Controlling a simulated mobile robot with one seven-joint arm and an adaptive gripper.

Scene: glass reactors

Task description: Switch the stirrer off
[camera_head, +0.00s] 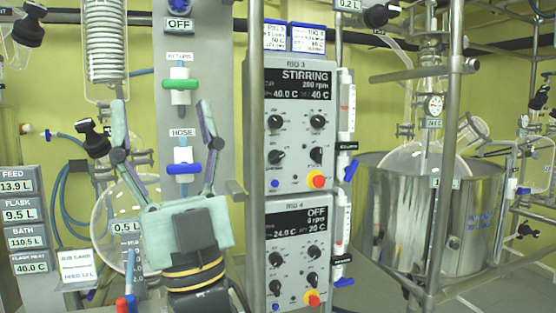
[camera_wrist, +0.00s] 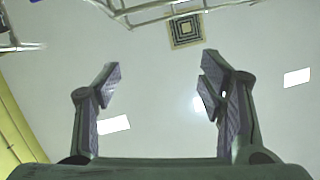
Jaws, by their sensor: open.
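The upper control box, labelled RIG 3 (camera_head: 299,125), reads STIRRING, what looks like 200 rpm, and 40 C. It has several black knobs and a red-and-yellow button (camera_head: 316,180) at its lower right. The lower box, RIG 4 (camera_head: 297,255), reads OFF and 0 rpm, with a similar red button (camera_head: 312,299). My gripper (camera_head: 162,108) is open and empty, pointing up, left of both boxes and apart from them. In the wrist view my gripper (camera_wrist: 160,75) shows spread fingers against the ceiling; no control box is visible there.
A metal post (camera_head: 256,150) stands between my gripper and the boxes. Behind my gripper is a grey panel with a green valve (camera_head: 180,85) and a blue hose valve (camera_head: 183,168). A round glass flask is partly hidden at left. A steel bath (camera_head: 390,220) with glassware stands right.

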